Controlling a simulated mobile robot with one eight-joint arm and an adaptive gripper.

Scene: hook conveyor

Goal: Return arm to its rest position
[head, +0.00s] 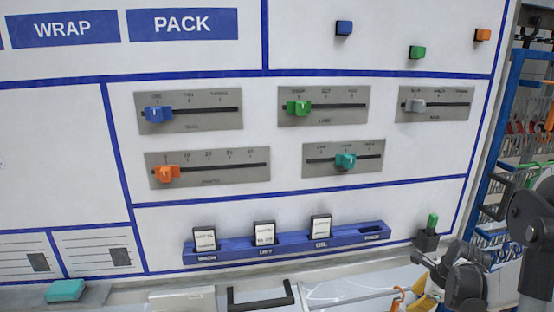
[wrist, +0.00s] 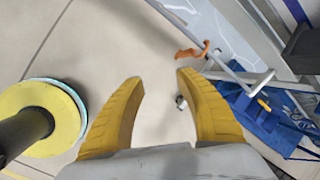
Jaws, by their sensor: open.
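My gripper (wrist: 158,82) shows in the wrist view as two yellow fingers spread apart. It is open, with nothing between the fingers but the pale floor behind them. In the head view my dark arm stands at the right edge, and a bit of yellow of the gripper shows low at the lower right. The arm is in front of the right end of the panel, and I cannot tell whether it touches anything.
A white panel carries sliders, such as the blue one (head: 159,114) and the orange one (head: 166,174). A blue card rack (head: 287,247) sits below them. A wire rack (head: 520,130) is at right. The wrist view shows a yellow disc (wrist: 62,108) at left and blue cloth (wrist: 262,125) at right.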

